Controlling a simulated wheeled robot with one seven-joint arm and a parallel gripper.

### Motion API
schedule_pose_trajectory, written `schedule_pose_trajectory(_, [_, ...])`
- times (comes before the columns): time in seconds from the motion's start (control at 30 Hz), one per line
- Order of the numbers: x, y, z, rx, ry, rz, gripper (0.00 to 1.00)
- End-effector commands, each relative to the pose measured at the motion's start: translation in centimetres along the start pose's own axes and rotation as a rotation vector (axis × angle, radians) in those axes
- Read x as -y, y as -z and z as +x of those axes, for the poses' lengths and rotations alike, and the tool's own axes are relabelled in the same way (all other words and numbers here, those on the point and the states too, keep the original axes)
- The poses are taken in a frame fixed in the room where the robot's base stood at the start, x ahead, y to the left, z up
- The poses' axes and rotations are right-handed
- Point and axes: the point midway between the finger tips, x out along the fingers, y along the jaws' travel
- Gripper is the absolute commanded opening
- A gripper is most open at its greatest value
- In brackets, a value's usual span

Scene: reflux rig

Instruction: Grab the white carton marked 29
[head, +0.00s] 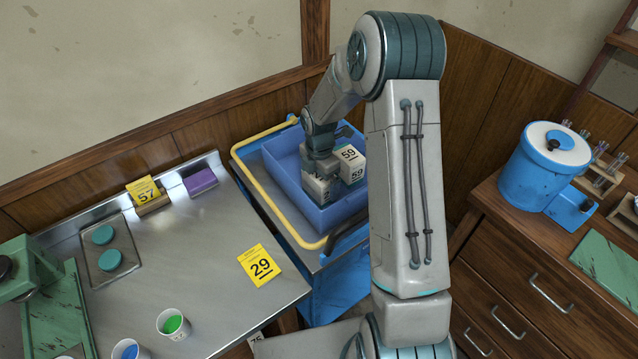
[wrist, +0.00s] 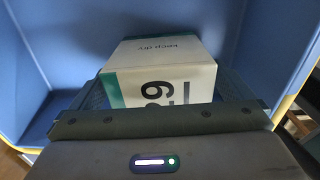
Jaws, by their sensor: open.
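My gripper (head: 322,172) points down into the blue bin (head: 335,216), over a white carton (head: 316,188) at the bin's front left. In the wrist view the open fingers (wrist: 160,105) are at either side of a white carton (wrist: 165,75) with a teal edge. Its top reads "keep dry"; its large number is turned and partly hidden by the gripper, so I cannot read it whole. A second white carton (head: 351,163), marked 59, stands just right of my gripper. A yellow card (head: 261,265) marked 29 lies on the steel bench; it is not a carton.
The bin sits on a cart with a yellow rail (head: 268,196); its walls surround my gripper closely. The steel bench (head: 200,270) holds a card marked 57 (head: 146,194), a purple block (head: 200,181) and cups. A blue vessel (head: 545,165) stands on the right cabinet.

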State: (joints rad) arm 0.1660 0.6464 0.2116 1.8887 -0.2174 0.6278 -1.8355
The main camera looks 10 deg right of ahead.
Motion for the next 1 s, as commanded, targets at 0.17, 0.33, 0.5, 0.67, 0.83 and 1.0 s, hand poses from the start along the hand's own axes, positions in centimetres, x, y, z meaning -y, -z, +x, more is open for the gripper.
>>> schedule_pose_trajectory(0.17, [0.0,0.0,0.0,0.0,0.0,0.0,0.69])
schedule_pose_trajectory(0.33, [0.0,0.0,-0.1,0.0,0.0,0.0,0.53])
schedule_pose_trajectory(0.5, [0.0,0.0,-0.2,0.0,0.0,0.0,0.53])
schedule_pose_trajectory(0.67, [-0.1,-0.1,-1.7,0.002,-0.003,0.002,0.53])
schedule_pose_trajectory(0.83, [-0.1,-0.1,-5.0,0.002,-0.005,0.003,0.53])
schedule_pose_trajectory(1.0, [0.0,-0.1,-8.1,0.002,-0.003,0.001,0.53])
